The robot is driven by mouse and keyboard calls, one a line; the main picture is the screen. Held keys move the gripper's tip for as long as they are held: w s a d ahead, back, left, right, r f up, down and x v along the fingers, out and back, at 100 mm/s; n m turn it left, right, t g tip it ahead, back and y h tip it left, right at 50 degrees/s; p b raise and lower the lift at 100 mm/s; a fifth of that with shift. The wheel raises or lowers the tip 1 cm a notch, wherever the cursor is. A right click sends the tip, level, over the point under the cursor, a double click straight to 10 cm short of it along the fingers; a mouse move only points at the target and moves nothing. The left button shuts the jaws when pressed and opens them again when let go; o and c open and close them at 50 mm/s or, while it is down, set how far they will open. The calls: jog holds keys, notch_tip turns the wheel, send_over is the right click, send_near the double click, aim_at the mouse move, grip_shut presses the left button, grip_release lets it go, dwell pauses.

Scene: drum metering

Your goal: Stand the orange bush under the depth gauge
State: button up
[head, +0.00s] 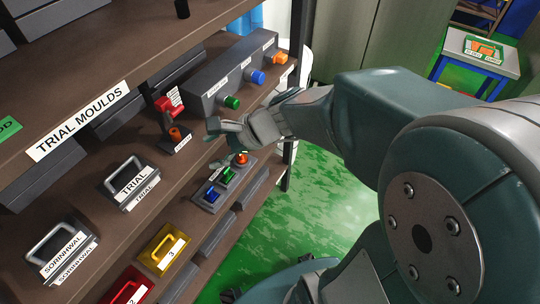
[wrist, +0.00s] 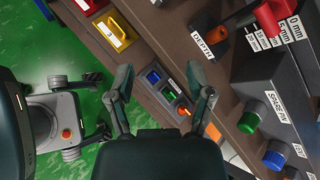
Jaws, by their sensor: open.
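The depth gauge (head: 167,108) stands on the shelf with a red top part and a dark base labelled DEPTH (wrist: 208,42). An orange bush-like cylinder (head: 176,134) with a dark top is at the gauge's base, below the red part; it also shows in the wrist view (wrist: 222,33). A small grey tray (head: 206,196) holds a blue, a green and another orange piece (head: 242,158). My gripper (head: 222,143) is open and empty above the tray's orange end. In the wrist view its fingers (wrist: 160,75) are spread, the right one close to that orange piece (wrist: 184,111).
A grey box with green (head: 232,102), blue (head: 257,76) and orange (head: 280,58) knobs stands behind the gripper. The upper shelf (head: 105,85) overhangs. Green floor (head: 325,200) is open to the right.

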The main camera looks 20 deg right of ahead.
jog(key=s+d+r+n+h, duration=0.5)
jog(key=s+d+n+h, duration=0.3)
jog(key=n, duration=0.9)
jog(key=s+h, duration=0.1)
jog(key=s, duration=0.2)
jog(key=shift+s+d+r+t+h, duration=0.2)
jog(key=shift+s+t+h, duration=0.1)
jog(key=shift+s, duration=0.1)
